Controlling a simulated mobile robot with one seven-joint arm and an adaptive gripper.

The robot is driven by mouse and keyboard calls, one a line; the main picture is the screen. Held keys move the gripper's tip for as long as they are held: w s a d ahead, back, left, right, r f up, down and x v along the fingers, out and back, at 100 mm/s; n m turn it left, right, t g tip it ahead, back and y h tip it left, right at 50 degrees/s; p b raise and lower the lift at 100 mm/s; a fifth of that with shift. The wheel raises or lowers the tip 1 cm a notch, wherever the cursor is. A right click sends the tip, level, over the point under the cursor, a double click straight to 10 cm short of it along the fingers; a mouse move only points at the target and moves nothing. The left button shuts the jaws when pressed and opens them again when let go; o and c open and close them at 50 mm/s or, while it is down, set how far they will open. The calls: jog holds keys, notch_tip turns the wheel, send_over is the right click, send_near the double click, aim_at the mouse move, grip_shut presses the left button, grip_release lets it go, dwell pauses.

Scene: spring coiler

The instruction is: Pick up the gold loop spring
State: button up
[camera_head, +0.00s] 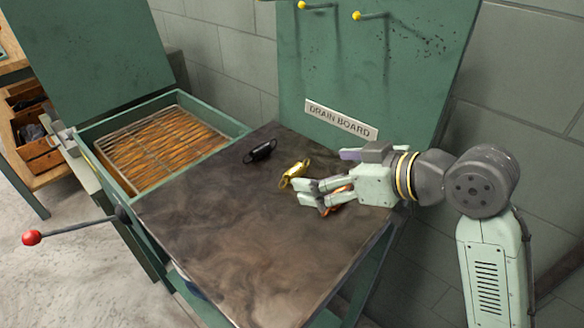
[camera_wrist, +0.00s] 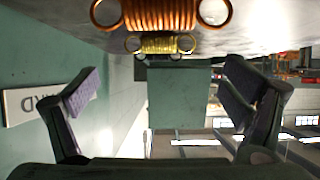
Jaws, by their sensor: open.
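The gold loop spring (camera_head: 295,174) lies on the dark drain board (camera_head: 240,225), just left of my gripper's fingertips in the head view. In the wrist view the gold spring (camera_wrist: 160,45) shows near the top, beyond a copper loop spring (camera_wrist: 160,14). My gripper (camera_head: 309,193) is low over the board, pointing left, with nothing held. In the wrist view its fingers (camera_wrist: 160,95) stand wide apart. The copper spring (camera_head: 338,196) is partly hidden behind the fingers in the head view, so I cannot tell whether they touch it.
A black loop spring (camera_head: 260,151) lies beyond the gold one. A wire-grid tank (camera_head: 160,145) adjoins the board on the left, with a red-knobbed lever (camera_head: 32,237). A green back panel (camera_head: 375,75) rises behind. The board's front is clear.

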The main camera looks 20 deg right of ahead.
aim_at(296, 168)
jog(key=shift+p+x, duration=0.85)
jog(key=shift+x, duration=2.5)
jog(key=shift+r, duration=0.2)
jog(key=c, duration=1.5)
